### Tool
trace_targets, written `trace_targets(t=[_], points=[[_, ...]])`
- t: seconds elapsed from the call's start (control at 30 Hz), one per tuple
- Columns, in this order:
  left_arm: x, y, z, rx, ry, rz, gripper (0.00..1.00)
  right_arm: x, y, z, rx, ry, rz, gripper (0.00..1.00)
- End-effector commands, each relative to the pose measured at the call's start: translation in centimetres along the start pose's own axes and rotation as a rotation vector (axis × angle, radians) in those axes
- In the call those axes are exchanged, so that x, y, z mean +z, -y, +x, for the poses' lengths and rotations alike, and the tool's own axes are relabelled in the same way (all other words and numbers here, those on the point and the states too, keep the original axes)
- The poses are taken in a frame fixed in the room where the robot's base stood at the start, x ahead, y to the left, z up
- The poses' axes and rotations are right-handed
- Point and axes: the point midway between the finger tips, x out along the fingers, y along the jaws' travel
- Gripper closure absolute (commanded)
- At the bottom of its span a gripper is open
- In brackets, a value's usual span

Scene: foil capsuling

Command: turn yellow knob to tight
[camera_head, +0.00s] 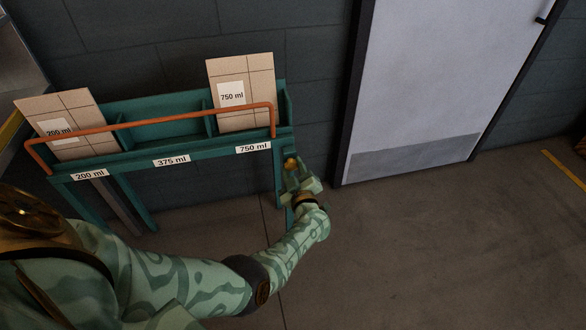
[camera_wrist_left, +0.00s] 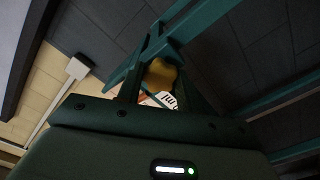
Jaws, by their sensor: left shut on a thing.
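The yellow knob (camera_head: 291,163) is on the right end of the teal rack, below the 750 ml label. My left gripper (camera_head: 296,175) reaches it from below and is shut on it, covering part of it in the head view. The left wrist view shows the knob (camera_wrist_left: 160,74) between the fingers (camera_wrist_left: 158,88) of my left gripper, close to a teal bar. A printed label (camera_wrist_left: 160,99) shows partly below it, its text cut off. Whether the knob is tight or loose cannot be told. My right gripper is not in view.
The teal rack (camera_head: 118,164) has an orange rail (camera_head: 150,121) along its front. Cardboard boxes marked 200 ml (camera_head: 62,118) and 750 ml (camera_head: 243,88) stand in its left and right bays; the middle bay looks empty. A pale door (camera_head: 430,75) is to the right. Floor in front is clear.

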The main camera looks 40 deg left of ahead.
Motion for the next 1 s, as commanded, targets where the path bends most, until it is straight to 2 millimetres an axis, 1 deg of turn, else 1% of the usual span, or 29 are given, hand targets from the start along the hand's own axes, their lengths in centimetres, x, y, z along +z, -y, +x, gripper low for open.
trace_targets(t=[0.2, 0.4, 0.63, 1.0], points=[[0.26, 0.15, -0.24, -0.002, 0.008, 0.158, 0.87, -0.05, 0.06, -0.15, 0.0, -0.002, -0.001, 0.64], [0.27, 0.16, -0.24, -0.001, 0.007, 0.257, 0.87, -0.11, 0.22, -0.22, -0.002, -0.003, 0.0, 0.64], [0.28, 0.17, -0.24, -0.001, 0.007, 0.312, 0.87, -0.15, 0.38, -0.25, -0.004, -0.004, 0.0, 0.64], [0.28, 0.18, -0.23, 0.0, 0.007, 0.325, 0.87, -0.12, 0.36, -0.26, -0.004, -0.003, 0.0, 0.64]])
